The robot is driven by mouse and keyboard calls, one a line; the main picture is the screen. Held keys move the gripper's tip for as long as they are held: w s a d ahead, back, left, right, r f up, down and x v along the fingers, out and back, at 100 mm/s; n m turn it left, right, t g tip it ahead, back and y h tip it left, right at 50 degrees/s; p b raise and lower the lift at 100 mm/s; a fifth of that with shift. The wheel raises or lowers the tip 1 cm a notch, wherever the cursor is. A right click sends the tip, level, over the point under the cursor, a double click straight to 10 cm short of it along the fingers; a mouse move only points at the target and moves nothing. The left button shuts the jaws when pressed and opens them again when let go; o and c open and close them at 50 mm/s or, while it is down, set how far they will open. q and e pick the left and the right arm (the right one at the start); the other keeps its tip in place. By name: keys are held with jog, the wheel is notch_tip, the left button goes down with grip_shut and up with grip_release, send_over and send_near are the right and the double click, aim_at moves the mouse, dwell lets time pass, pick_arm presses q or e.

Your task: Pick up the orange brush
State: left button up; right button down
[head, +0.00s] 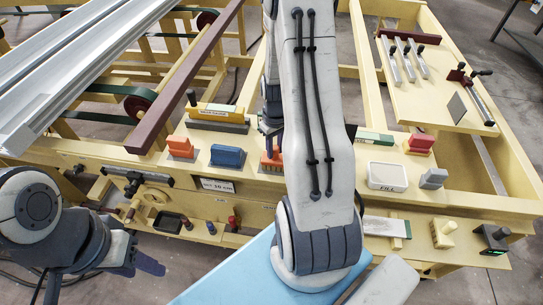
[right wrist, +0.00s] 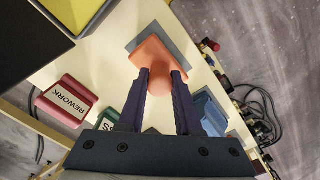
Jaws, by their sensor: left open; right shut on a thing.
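The orange brush (head: 270,161) stands on the yellow bench just left of my right arm in the head view, which hides part of it. In the right wrist view the brush (right wrist: 154,60) has a rounded handle and stands over a grey-blue pad. My right gripper (right wrist: 163,75) is shut on its handle, one finger on each side. In the head view this gripper (head: 270,135) shows only in part. I cannot tell whether the brush is clear of the pad. My left gripper (head: 150,264) is open and empty at the lower left, away from the bench.
A blue block (head: 228,156) stands close left of the brush, with another orange block (head: 180,147) further left. A red block (head: 421,142), marked REWORK in the wrist view (right wrist: 62,100), and a white tray (head: 387,177) are to the right. A dark red rail (head: 185,75) runs behind.

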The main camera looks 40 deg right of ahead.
jog(key=shift+r, duration=0.55)
notch_tip(320, 180, up, 3)
jog(key=shift+f+b, duration=0.1)
jog(key=shift+b, duration=0.55)
jog(key=s+d+r+b, duration=0.1)
jog(key=s+d+r, duration=0.1)
jog(key=s, duration=0.3)
jog(key=s+d+r+b, duration=0.1)
jog(key=s+d+r, duration=0.2)
jog(key=s+r, duration=0.2)
jog(key=shift+s, duration=0.35)
jog(key=c, duration=1.1)
grip_release()
jog(key=shift+c, duration=0.2)
grip_shut()
